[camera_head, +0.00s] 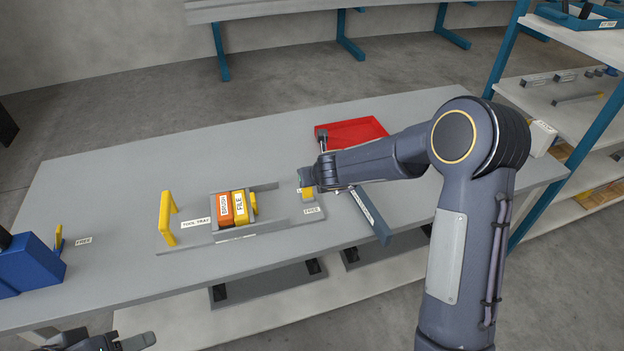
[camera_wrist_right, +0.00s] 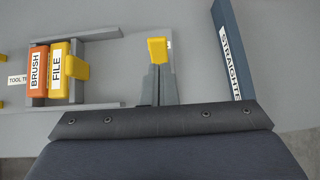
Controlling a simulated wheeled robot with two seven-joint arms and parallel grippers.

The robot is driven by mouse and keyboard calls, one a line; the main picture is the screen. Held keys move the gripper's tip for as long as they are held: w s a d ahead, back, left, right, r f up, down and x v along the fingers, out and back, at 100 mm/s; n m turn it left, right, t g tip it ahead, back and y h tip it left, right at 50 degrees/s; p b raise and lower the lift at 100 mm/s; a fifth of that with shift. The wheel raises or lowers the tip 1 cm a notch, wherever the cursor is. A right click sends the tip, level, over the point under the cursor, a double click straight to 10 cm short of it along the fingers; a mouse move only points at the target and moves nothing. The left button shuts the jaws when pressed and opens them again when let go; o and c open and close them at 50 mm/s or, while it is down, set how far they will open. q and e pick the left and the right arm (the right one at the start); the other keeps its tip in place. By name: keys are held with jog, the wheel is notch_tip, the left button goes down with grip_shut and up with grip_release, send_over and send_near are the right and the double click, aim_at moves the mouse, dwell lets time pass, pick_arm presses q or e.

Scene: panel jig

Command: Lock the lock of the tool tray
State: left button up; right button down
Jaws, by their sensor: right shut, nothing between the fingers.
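The tool tray (camera_head: 290,222) is a grey board on the bench with a yellow handle (camera_head: 166,218) at its left end. It holds an orange BRUSH block (camera_head: 225,209) and a yellow FILE block (camera_head: 240,208); both also show in the right wrist view. Its yellow lock lever (camera_head: 308,194) is at the right end, beside a FREE label; the other label is mostly hidden. My right gripper (camera_wrist_right: 158,72) is shut and empty, its tips close by the lever (camera_wrist_right: 157,50); contact is unclear. My left gripper (camera_head: 138,342) shows only partly at the bottom left edge.
A dark bar labelled STRAIGHTE… (camera_wrist_right: 232,50) lies right of the lever. A red tray (camera_head: 352,132) is behind my right arm. A blue fixture (camera_head: 30,262) with a yellow lever and FREE label stands at the left. The bench's back left is clear.

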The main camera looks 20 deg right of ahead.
jog(key=r, duration=0.1)
jog(key=s+r, duration=0.1)
jog(key=r, duration=0.1)
jog(key=s+r+p, duration=0.1)
jog(key=shift+s+a+r, duration=0.2)
jog(key=shift+r, duration=0.05)
